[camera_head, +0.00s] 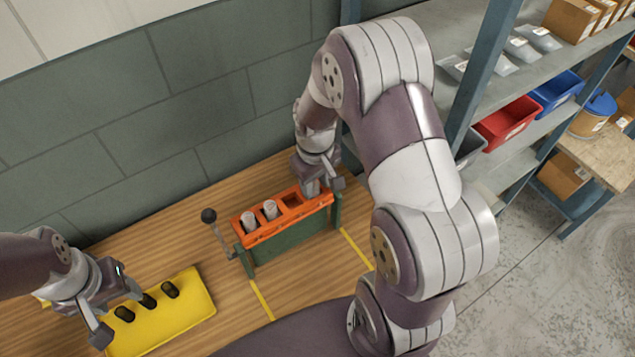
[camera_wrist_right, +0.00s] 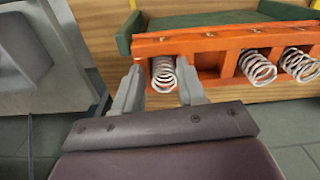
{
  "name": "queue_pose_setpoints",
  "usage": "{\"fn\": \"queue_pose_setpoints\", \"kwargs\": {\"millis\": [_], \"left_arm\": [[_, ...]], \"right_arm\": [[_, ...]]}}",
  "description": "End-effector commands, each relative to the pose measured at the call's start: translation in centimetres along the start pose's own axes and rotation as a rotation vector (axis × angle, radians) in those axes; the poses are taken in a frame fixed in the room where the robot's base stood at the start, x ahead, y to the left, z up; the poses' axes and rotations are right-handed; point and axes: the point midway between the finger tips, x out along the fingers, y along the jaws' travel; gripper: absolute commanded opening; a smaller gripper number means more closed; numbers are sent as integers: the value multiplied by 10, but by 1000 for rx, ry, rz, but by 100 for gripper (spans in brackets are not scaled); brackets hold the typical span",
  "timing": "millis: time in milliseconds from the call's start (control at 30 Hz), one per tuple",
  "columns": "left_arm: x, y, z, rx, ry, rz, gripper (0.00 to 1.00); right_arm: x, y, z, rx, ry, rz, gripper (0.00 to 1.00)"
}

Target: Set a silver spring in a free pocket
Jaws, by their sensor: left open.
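An orange pocket rack (camera_head: 262,237) sits on a green stand on the bench. Two silver springs (camera_head: 249,221) (camera_head: 270,209) stand in its left pockets, and the pocket to their right (camera_head: 291,199) is empty. My right gripper (camera_head: 322,187) is at the rack's right end. In the right wrist view, its fingers (camera_wrist_right: 161,88) stand on either side of a silver spring (camera_wrist_right: 163,75) in the end pocket, with a small gap visible on one side. My left gripper (camera_head: 116,312) is open over a yellow tray (camera_head: 185,320) carrying dark cylindrical pieces (camera_head: 170,290).
A crank with a black knob (camera_head: 209,215) stands out at the rack's left end. A grey wall (camera_head: 190,110) rises behind the bench. Shelving with a red bin (camera_head: 506,122) and a blue bin (camera_head: 556,92) is at the right. Bare bench lies between tray and rack.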

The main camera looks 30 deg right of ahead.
Motion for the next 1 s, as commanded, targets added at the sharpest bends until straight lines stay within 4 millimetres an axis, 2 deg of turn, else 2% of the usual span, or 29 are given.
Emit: {"fn": "queue_pose_setpoints", "kwargs": {"millis": [33,567,667,900,1000], "left_arm": [[4,0,0,0,0,0,54],[5,0,1,0,0,0,54],[9,0,1,0,0,0,54],[17,0,2,0,0,0,54],[19,0,2,0,0,0,54]], "right_arm": [[11,-4,7,2,-22,-9,58],[9,-5,8,3,-23,-11,58],[-8,-4,8,3,-17,-9,58],[-79,-1,8,2,2,-4,58],[-103,0,9,2,6,-2,58]]}}
